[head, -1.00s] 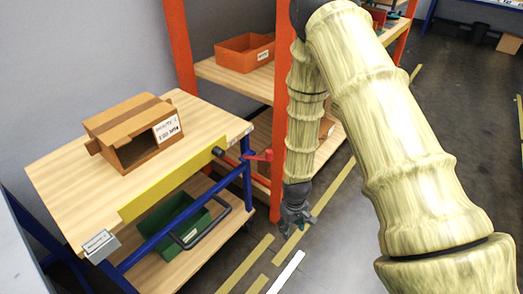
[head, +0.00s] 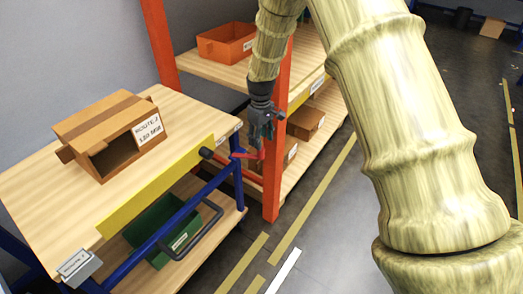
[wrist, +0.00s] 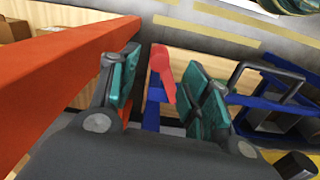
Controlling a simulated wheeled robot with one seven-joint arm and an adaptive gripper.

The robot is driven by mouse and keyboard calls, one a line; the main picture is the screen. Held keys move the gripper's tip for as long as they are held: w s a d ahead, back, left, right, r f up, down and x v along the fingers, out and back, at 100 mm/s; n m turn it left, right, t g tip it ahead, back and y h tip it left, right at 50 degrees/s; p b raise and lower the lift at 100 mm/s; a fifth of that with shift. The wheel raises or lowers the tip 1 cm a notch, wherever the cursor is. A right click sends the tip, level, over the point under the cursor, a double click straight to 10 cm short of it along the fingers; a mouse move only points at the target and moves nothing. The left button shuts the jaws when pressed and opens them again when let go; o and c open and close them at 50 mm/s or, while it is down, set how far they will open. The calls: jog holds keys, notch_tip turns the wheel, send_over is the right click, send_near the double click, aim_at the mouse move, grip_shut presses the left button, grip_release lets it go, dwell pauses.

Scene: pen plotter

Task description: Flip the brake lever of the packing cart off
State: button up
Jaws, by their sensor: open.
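The red brake lever (head: 246,154) sticks out at the right end of the packing cart (head: 120,215), beside its blue frame post. My gripper (head: 262,138) hangs pointing down just above and beside the lever; it hides part of it. In the wrist view my gripper (wrist: 165,85) is open, and the red lever (wrist: 163,72) shows between its two teal-padded fingers, nearer the right one. I cannot tell whether a finger touches it.
An orange shelf post (wrist: 70,75) runs close to the left finger in the wrist view. The cart carries an open cardboard box (head: 108,135) on top and a green bin (head: 165,232) below. A black knob (head: 206,153) sits left of the lever.

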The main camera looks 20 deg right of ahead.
aim_at(262, 150)
notch_tip(262, 150, down, 6)
jog(key=shift+f, duration=0.25)
jog(key=shift+s+d, duration=0.1)
grip_shut()
